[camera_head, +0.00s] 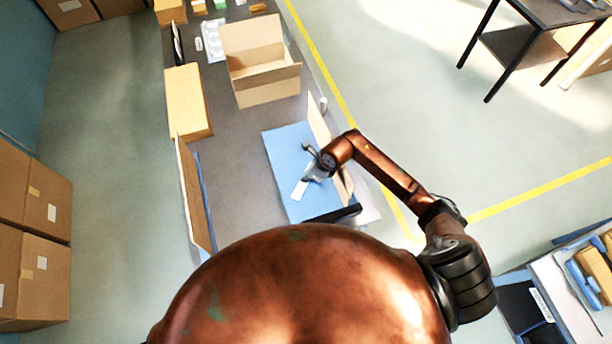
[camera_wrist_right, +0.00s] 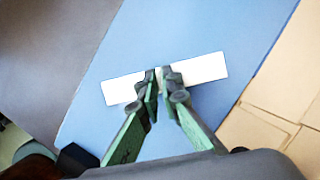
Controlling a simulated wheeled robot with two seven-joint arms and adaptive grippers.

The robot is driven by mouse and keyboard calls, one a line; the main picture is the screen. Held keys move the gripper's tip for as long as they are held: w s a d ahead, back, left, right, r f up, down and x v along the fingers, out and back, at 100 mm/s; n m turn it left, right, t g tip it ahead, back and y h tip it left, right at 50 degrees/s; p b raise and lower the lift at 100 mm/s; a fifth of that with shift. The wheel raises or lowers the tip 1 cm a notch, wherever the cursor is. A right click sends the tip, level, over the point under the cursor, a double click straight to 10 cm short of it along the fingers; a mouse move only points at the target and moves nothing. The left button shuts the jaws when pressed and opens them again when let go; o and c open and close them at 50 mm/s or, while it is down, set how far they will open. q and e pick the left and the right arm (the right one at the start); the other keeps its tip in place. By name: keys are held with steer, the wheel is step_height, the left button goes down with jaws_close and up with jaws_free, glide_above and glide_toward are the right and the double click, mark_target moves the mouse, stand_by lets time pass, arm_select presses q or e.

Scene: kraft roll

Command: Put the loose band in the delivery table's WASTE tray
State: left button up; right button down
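A flat white strip (camera_head: 299,190), which may be the loose band, lies on a blue mat (camera_head: 285,150) on the grey table. The white strip (camera_wrist_right: 205,69) also shows in the right wrist view, running across under my fingertips. My right gripper (camera_head: 316,170) is down at the strip. In the wrist view, the green fingers of my right gripper (camera_wrist_right: 160,78) have their tips close together over the strip's middle. I cannot tell whether they grip it. My left gripper is out of view. No tray is readable as WASTE.
An open cardboard box (camera_head: 262,92) stands further back on the table, near a closed carton (camera_head: 187,100). Upright brown panels flank the work area. A side table (camera_head: 565,290) at lower right carries a dark tray (camera_head: 522,308) and a blue tray. Cartons stand at left.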

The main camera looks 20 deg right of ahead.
steer(key=c, duration=2.2)
jaws_free()
steer(key=shift+o, duration=0.2)
